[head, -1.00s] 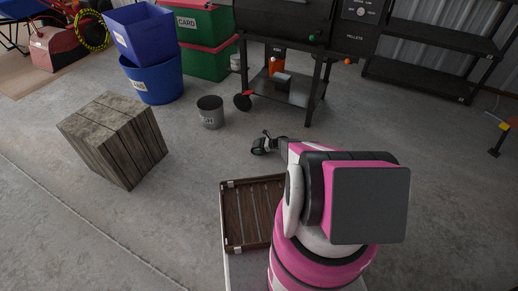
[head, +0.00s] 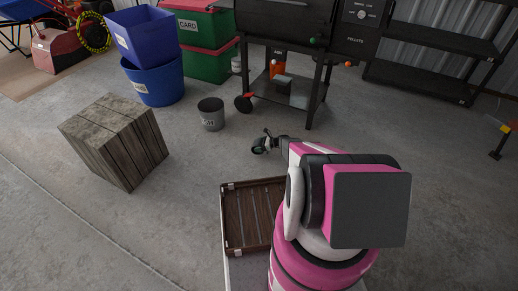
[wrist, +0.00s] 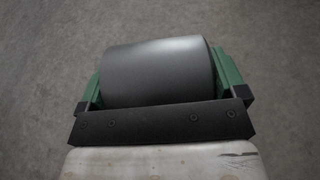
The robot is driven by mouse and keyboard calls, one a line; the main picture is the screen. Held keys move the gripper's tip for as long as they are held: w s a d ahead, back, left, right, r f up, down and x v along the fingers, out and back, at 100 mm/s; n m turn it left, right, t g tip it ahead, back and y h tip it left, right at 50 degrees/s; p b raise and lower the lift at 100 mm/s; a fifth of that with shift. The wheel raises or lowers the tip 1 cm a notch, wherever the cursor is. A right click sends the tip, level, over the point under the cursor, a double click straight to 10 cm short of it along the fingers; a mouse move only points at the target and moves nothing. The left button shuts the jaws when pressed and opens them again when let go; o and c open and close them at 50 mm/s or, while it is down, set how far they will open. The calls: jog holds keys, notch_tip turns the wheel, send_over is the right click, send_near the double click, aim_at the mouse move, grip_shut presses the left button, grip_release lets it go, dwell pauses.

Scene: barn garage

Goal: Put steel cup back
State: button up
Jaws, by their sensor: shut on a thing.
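The steel cup (wrist: 160,70) is a smooth dark-grey cylinder in the wrist view. It lies crosswise between the green-sided fingers of my gripper (wrist: 162,82), which is shut on it. Bare concrete shows behind it. In the head view my gripper (head: 263,144) reaches out to the left of my pink and white arm, over the floor in front of the grill. The cup is too small and dark to make out clearly there.
A grey bucket (head: 211,115) stands left of and beyond my gripper. A black grill (head: 285,92) with a lower shelf stands behind. A wooden crate-like block (head: 115,140) is at left. A slatted wooden tray (head: 226,225) lies beside my arm. Blue bins (head: 155,80) stand further back.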

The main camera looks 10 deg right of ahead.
jog(key=s+a+r, duration=0.7)
jog(key=s+r, duration=0.1)
jog(key=s, duration=0.1)
jog(key=s+d+r, duration=0.2)
jog(key=r, duration=1)
jog(key=s+d+r+m+t, duration=0.1)
jog(key=r, duration=1.1)
jog(key=s+d+r, duration=0.2)
jog(key=r, duration=1)
jog(key=s+r+m+t+h, duration=0.1)
jog(key=s+r, duration=0.6)
jog(key=r, duration=0.5)
jog(key=s+d+r+m+t, duration=0.1)
jog(key=s+r, duration=0.6)
jog(key=r, duration=0.6)
jog(key=shift+s+d+h, duration=0.25)
jog(key=shift+s+h, duration=0.05)
jog(key=shift+h, duration=0.1)
